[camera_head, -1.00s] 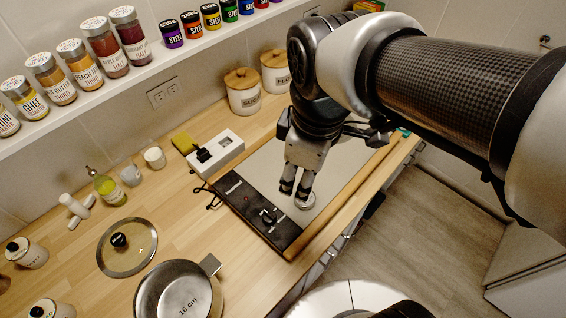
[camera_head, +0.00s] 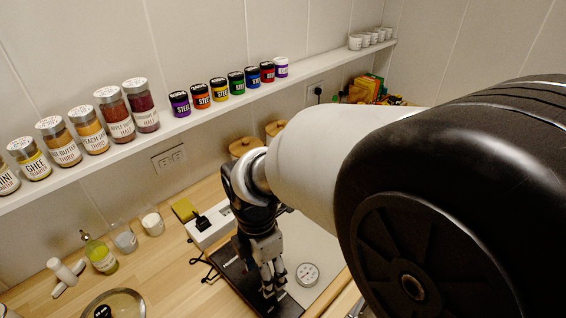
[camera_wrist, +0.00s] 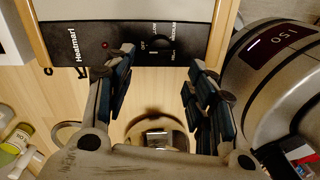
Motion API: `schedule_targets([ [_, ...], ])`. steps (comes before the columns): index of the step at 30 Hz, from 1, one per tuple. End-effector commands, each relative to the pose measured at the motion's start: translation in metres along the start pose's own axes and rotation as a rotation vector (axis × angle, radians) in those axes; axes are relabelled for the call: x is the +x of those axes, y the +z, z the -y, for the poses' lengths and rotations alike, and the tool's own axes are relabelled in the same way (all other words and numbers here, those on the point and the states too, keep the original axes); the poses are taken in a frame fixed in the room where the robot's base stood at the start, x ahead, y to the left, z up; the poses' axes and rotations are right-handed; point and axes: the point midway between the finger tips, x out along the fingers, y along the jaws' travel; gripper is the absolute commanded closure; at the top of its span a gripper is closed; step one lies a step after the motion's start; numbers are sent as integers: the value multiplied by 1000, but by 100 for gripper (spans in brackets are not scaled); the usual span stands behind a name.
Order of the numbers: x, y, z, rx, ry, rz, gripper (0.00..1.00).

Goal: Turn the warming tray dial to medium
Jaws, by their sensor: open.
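The warming tray has a pale flat top (camera_head: 318,245) and a black control panel along its front edge. In the wrist view the panel (camera_wrist: 88,18) shows a Heatmarl label, a small red light and the dial (camera_wrist: 157,43), ringed by setting words. I cannot tell which setting the dial points at. My gripper (camera_wrist: 160,72) is open, its two fingers apart on either side of the dial in that view, with nothing between them. Whether they touch the dial is unclear. In the head view my gripper (camera_head: 270,287) points down over the panel and hides the dial.
A small round disc (camera_head: 307,274) lies on the tray top. A white box (camera_head: 209,224) with a black lever stands behind the panel. A bottle (camera_head: 100,256), small cups and a glass lid (camera_head: 118,303) stand to the left. A jar shelf (camera_head: 190,118) runs above.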

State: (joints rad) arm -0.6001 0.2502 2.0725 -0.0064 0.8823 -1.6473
Motion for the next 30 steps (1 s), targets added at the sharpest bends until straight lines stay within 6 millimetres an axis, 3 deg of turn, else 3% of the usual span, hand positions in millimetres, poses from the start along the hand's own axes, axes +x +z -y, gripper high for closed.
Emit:
schedule_targets([
  [1,15,0,0,0,-3,0,49],
  [6,50,0,0,1,-3,0,49],
  [12,76,0,0,1,-1,0,49],
  [25,85,0,0,2,1,0,49],
  [30,85,0,0,2,1,0,60],
])
